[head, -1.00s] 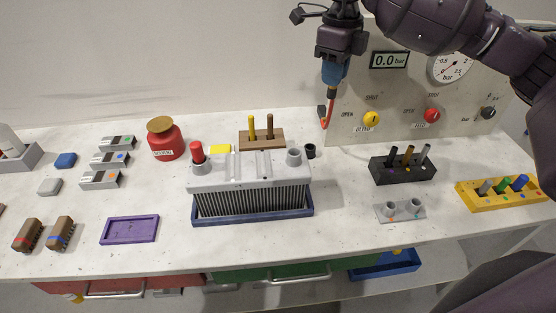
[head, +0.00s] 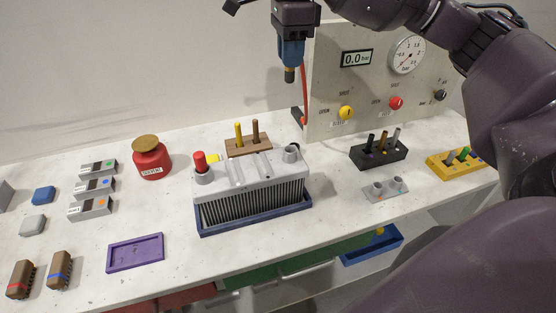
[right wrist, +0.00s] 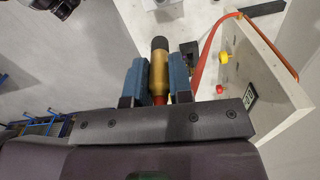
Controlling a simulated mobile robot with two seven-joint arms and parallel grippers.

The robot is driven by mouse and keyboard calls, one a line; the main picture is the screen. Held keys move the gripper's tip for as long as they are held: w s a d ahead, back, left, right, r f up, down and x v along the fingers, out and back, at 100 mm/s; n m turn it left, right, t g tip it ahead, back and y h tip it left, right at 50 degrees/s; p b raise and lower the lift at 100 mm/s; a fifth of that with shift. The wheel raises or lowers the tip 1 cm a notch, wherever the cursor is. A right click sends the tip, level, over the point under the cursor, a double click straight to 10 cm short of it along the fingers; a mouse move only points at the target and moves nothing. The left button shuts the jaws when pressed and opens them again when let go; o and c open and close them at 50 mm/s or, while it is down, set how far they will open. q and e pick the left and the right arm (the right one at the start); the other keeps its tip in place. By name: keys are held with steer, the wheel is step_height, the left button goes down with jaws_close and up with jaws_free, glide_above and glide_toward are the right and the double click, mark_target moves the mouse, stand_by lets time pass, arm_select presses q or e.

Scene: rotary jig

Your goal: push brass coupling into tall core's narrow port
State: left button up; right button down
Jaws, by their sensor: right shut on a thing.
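My right gripper (head: 291,52) has blue fingers and points down, shut on the brass coupling (head: 289,74), whose dark tip shows below them. In the right wrist view the brass coupling (right wrist: 159,72) sits between the fingers, with red at its rear end. The tall core (head: 250,200) is a grey finned block. Its top has a red-capped port (head: 201,166) at the left and an open grey port (head: 291,154) at the right. The coupling is high above and behind the core, apart from it. I cannot tell which port is narrower. My left gripper is not in view.
A panel (head: 330,100) with gauge and knobs stands at the back right; a red hose (head: 303,85) runs at its left edge. A wooden block with pegs (head: 248,146) stands behind the core. A red jar (head: 151,160) stands left; a black peg block (head: 378,152) stands right.

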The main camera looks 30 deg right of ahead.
steer(key=shift+s+n, duration=0.1)
steer(key=shift+n, duration=0.2)
steer(key=shift+d+f, duration=0.1)
steer(key=shift+d, duration=0.2)
steer(key=shift+n, duration=0.3)
step_height(320, 180, down, 20)
steer(key=shift+p, duration=0.5)
steer(key=shift+f, duration=0.15)
steer(key=c, duration=1)
jaws_free()
